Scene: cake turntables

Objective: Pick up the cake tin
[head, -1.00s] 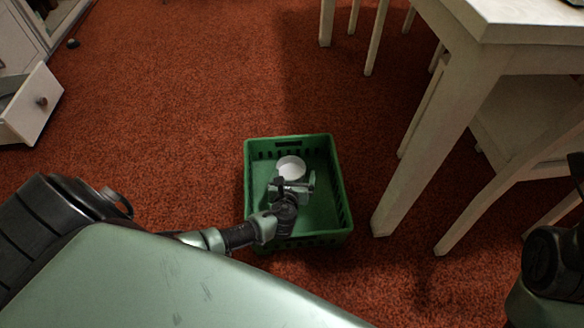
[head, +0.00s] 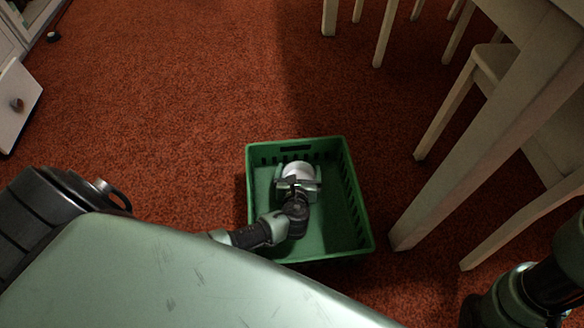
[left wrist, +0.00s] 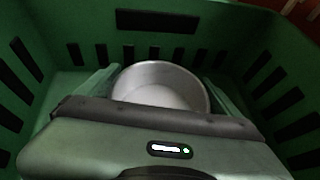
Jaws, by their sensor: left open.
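The cake tin (head: 299,168) is a round, shallow, pale tin inside the green crate (head: 361,222), towards its far wall. In the left wrist view the tin (left wrist: 160,84) shows its open top, and its near part is hidden behind my gripper's body. My left gripper (head: 298,172) reaches down into the crate. Its fingers are open, one on each side of the tin. I cannot tell whether they touch it. My right arm shows in part at the lower right, but its gripper is out of view.
The crate stands on red carpet (head: 190,110) and has slotted walls around my left gripper. A pale table leg (head: 455,165) and chairs (head: 470,95) stand to its right. An open drawer (head: 17,104) is at the far left. Carpet left of the crate is clear.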

